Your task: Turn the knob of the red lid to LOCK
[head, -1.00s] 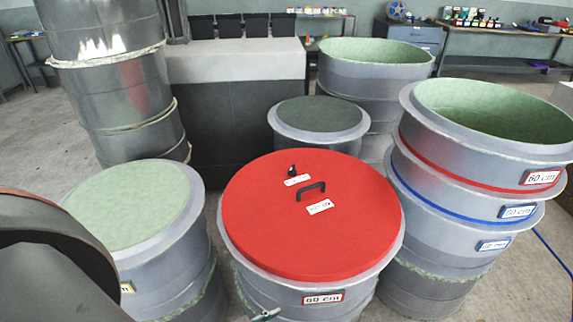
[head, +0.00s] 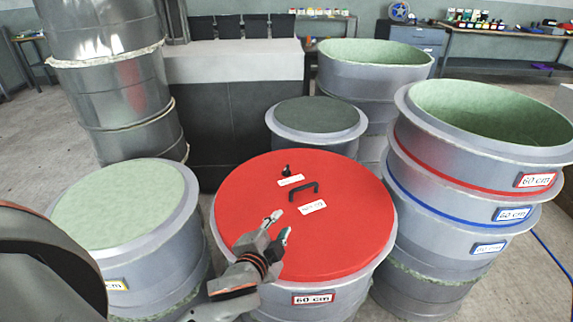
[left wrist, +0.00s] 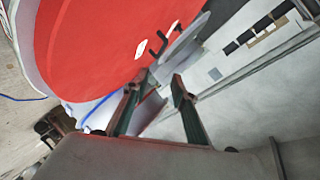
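The round red lid (head: 340,235) sits flat on a grey mould with a "60 cm" tag. Its small black knob (head: 287,171) stands near the far side, by a white label (head: 291,180). A black bar handle (head: 304,190) and a second white label (head: 313,207) are nearer the middle. My left gripper (head: 279,226) is over the front left of the lid, fingers apart and empty, short of the handle and knob. The red lid (left wrist: 100,45) fills the upper left of the left wrist view, beyond the open fingers. The label lettering is too small to read. My right gripper is not in view.
A mould with a pale green top (head: 120,205) stands close on the left. Stacked grey moulds (head: 470,190) stand close on the right. A smaller dark-topped mould (head: 318,118) is just behind the lid. The space above the lid is clear.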

